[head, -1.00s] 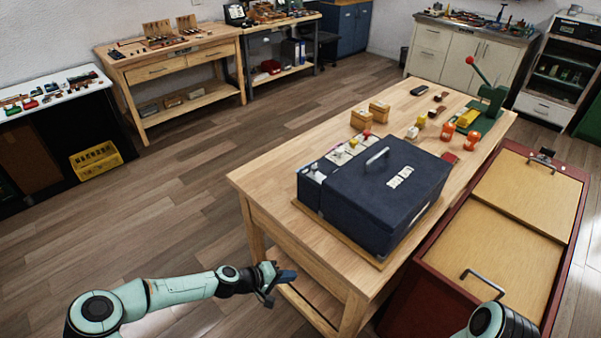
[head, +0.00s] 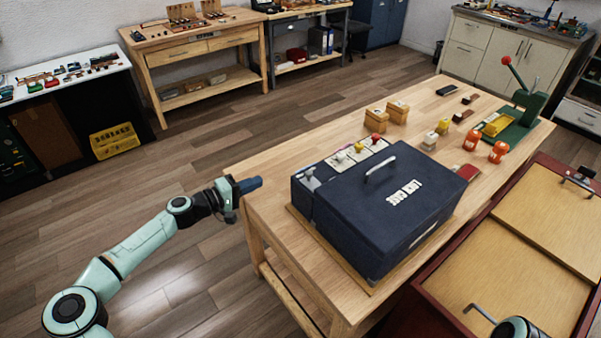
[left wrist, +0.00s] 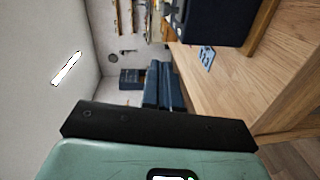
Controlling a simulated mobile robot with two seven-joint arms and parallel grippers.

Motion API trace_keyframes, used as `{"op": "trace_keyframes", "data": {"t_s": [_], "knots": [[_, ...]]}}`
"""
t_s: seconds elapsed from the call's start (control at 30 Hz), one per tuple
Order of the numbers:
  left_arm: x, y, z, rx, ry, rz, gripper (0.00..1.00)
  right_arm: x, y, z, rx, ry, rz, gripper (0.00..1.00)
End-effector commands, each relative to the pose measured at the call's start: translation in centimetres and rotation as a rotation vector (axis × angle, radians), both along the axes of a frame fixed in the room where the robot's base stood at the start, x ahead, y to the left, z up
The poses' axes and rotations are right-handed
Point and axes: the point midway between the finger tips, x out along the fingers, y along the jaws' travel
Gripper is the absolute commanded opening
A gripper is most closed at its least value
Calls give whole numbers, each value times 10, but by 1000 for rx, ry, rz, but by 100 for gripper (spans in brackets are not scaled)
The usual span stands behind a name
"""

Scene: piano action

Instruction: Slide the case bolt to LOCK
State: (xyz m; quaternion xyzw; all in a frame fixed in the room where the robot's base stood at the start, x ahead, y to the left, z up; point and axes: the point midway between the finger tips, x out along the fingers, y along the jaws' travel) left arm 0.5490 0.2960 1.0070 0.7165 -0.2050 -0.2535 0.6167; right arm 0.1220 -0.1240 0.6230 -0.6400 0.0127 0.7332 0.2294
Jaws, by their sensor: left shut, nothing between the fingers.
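The dark blue case (head: 385,215) sits on a thin wooden board on the wooden table. It has a grey handle and a white label on its lid. A small silver fitting (head: 311,180) shows on its left section; I cannot tell whether it is the bolt, and no LOCK mark is readable. My left gripper (head: 258,183) is shut and empty at the table's left corner, left of the case and apart from it. Its blue fingers (left wrist: 164,85) show close together in the left wrist view, with part of the case (left wrist: 215,22) beyond. My right gripper is out of view.
Behind the case stand small wooden boxes (head: 397,112), orange pieces (head: 498,151) and a green press with a red-knobbed lever (head: 524,100). A red cabinet (head: 420,310) with wooden panels stands close on the right.

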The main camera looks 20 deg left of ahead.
Motion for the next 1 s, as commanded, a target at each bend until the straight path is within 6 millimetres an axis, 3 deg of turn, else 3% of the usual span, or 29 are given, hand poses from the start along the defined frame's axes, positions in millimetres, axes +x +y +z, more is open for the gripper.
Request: {"op": "trace_keyframes", "data": {"t_s": [0.3, 0.47, 0.87, 1.0], "knots": [[2, -1, 0, 0, 0, 0, 0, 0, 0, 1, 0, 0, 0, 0], [15, -12, 0, -1, -1, -2, 0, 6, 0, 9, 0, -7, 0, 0], [83, -62, -4, -2, -5, -3, 0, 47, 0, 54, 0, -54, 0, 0], [83, -83, -12, -1, -1, -3, 0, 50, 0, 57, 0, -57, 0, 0]]}}
